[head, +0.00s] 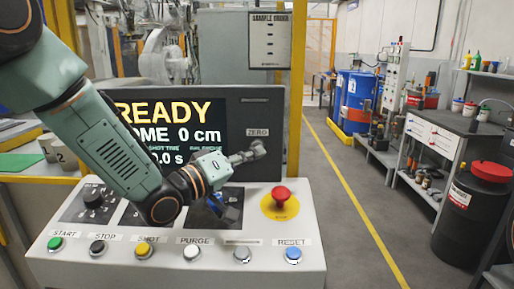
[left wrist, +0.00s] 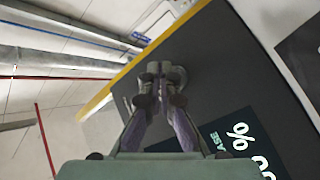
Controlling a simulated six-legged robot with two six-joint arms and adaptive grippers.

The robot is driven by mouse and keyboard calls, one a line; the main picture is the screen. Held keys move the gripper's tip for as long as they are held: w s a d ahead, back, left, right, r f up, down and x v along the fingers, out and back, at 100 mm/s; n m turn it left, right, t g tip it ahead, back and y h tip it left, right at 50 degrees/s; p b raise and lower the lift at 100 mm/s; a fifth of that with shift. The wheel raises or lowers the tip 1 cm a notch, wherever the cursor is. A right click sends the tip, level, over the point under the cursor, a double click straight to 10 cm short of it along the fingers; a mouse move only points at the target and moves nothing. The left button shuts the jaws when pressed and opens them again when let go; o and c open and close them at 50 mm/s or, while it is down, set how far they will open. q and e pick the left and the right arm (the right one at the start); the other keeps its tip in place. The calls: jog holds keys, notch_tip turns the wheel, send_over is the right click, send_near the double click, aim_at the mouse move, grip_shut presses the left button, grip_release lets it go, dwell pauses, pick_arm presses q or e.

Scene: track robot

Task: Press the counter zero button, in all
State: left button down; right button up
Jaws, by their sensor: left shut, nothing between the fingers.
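The dark display panel (head: 270,104) stands at the back of the console and reads READY, with 0 cm below. A small ZERO label (head: 257,132) is on its right part. My left gripper (head: 258,150) is shut and empty, its tips just below that label, at or very close to the panel face. I cannot tell whether they touch. The zero button itself is hidden behind the fingertips in the head view. In the left wrist view the shut fingers (left wrist: 158,72) point at the dark panel (left wrist: 205,65), with a dark round shape beside the tips. My right gripper is not in view.
The console (head: 180,265) carries a row of buttons, START to RESET, along its front. A red emergency stop (head: 281,195) on a yellow disc sits below the gripper. A yellow post (head: 297,90) rises right of the panel. The aisle floor (head: 345,220) is clear.

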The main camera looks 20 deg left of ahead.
pick_arm(q)
jog(key=shift+w, duration=0.1)
jog(key=shift+w+a, duration=0.1)
jog(key=shift+w, duration=0.25)
jog(key=shift+w+a, duration=0.15)
jog(key=shift+w, duration=0.25)
dwell(1.1)
jog(key=shift+s+p, duration=0.1)
jog(key=shift+p, duration=0.2)
jog(key=shift+s+d, duration=0.25)
jog(key=shift+s, duration=0.5)
jog(key=shift+s+d+p, duration=0.15)
jog(key=shift+s+d, duration=0.1)
jog(key=shift+s, duration=0.55)
jog(key=shift+s+d+p, duration=0.15)
jog(key=shift+s+d, duration=0.05)
jog(key=shift+s, duration=0.55)
jog(key=shift+s+d+p, duration=0.15)
jog(key=shift+s+d, duration=0.1)
jog(key=shift+s, duration=0.55)
